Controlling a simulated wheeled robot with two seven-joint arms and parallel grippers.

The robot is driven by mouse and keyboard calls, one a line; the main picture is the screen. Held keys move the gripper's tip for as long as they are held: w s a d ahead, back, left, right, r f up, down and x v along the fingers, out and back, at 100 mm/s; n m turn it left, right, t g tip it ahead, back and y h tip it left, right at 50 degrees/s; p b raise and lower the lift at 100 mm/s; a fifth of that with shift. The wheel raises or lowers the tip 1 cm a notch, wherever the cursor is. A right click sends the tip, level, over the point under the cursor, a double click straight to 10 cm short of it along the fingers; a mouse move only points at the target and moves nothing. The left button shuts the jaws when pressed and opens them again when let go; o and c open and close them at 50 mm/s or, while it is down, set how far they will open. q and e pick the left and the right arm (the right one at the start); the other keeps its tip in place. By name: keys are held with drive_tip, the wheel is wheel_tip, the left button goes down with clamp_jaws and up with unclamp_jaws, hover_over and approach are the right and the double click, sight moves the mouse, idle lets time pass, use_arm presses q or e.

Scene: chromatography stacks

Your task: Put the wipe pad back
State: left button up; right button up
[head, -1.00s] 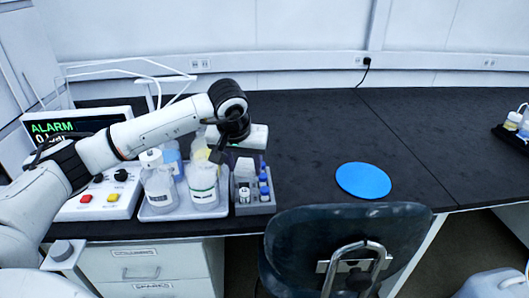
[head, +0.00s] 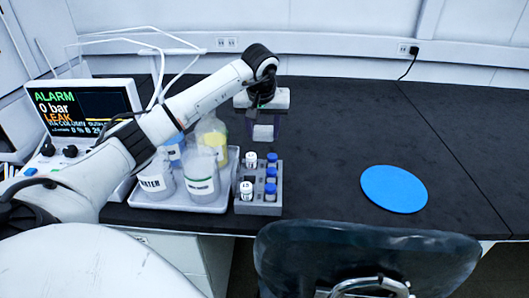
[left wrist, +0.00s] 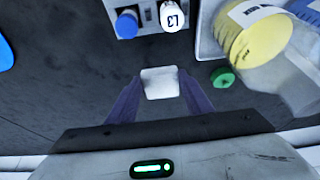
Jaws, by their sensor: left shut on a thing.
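The wipe pad is a small white square block. My left gripper (head: 264,128) is shut on the wipe pad (head: 263,132), its dark fingers on either side. In the left wrist view the wipe pad (left wrist: 160,83) sits between the two fingertips of my left gripper (left wrist: 160,88). In the head view the gripper hangs over the dark bench behind the vial rack and right of the bottles. How high the pad is above the bench is hard to tell. My right gripper is not in view.
A grey rack (head: 266,208) holds several white- and blue-capped vials. A white tray (head: 215,207) holds several bottles. A green cap (left wrist: 222,77) lies on the bench near the pad. A blue disc (head: 394,189) lies to the right, with open bench around it; a chair (head: 365,250) stands in front.

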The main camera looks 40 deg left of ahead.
use_arm(q)
drive_tip(key=shift+f, duration=3.15)
drive_tip(key=o, duration=0.9)
drive_tip(key=shift+f, duration=0.1)
drive_tip(key=shift+o, duration=0.2)
drive_tip(key=shift+d+r, duration=0.1)
drive_tip(key=shift+r, duration=0.45)
drive_tip(key=v, duration=1.1)
drive_tip(key=shift+p, duration=0.35)
drive_tip(key=shift+r, duration=0.1)
